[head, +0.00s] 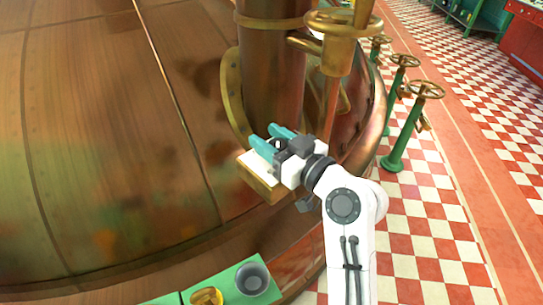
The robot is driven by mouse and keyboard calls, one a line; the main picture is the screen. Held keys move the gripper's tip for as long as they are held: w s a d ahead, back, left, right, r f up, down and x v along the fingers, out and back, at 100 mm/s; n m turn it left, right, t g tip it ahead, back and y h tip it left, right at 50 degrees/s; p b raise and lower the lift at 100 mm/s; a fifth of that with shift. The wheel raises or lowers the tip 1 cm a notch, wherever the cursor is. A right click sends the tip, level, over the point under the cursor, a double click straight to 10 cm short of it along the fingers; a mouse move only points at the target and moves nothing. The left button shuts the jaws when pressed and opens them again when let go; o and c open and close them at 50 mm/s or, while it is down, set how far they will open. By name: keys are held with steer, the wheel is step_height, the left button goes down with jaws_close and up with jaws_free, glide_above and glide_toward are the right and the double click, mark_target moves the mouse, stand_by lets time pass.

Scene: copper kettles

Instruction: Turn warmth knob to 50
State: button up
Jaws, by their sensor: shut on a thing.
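My gripper (268,138) reaches in from the lower right, its two teal fingers pointing up and left. It is over a small brass box with a white face (258,166), beside the foot of the upright copper pipe. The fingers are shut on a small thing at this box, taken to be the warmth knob. The knob is mostly hidden by the fingers and the gripper body. I cannot read any scale or pointer setting on the white face.
A large copper kettle top (110,110) fills the left. A thick copper pipe (272,75) and a brass handwheel (343,22) stand behind the gripper. A green ledge holds a grey cup-like thing (254,279) and a yellow one (206,297). Green valve posts (402,140) stand on the checkered floor.

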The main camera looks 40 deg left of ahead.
steer(key=shift+s+f+n+g+b, duration=0.15)
steer(key=shift+n+g+b, duration=0.65)
steer(key=shift+g+b, duration=0.7)
steer(key=shift+s+f+n+g+b, duration=0.1)
steer(key=shift+n+g+b, duration=0.8)
steer(key=shift+b, duration=1.05)
steer(key=shift+r+n+g+h+b, duration=0.1)
steer(key=shift+n+g+h+b, duration=0.25)
steer(key=shift+g+b, duration=0.5)
steer(key=shift+s+r+n+g, duration=0.1)
steer(key=shift+r+n+g, duration=0.05)
steer(key=shift+n+g, duration=0.15)
steer(key=o, duration=1)
steer(key=shift+c, duration=0.2)
steer(key=v, duration=1)
steer(key=shift+d, duration=0.4)
